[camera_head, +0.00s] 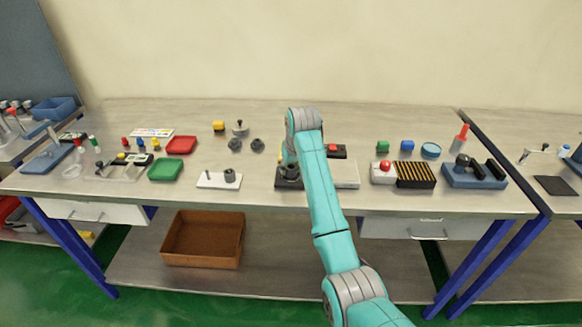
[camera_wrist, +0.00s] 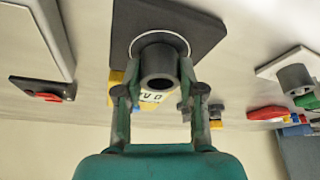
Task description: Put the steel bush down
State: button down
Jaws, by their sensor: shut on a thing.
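The steel bush (camera_wrist: 159,66) is a dark grey hollow cylinder, held between the two fingers of my gripper (camera_wrist: 159,78) in the wrist view. Behind it is a dark square plate (camera_wrist: 193,30) with a thin pale ring around the bush's far end. I cannot tell whether the bush touches the plate. In the head view my gripper (camera_head: 289,160) is low over the same dark plate (camera_head: 283,185), at the front middle of the bench. My arm partly hides this spot.
A white plate with a grey cylinder (camera_head: 229,178) stands to the left. A pale flat block (camera_head: 345,174) and a dark box with a red button (camera_head: 335,151) are close on the right. Several grey parts lie behind left. The front bench edge is near.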

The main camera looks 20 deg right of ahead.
jog(key=c, duration=0.7)
grip_release()
jog(key=v, duration=1.2)
jog(key=shift+r, duration=0.1)
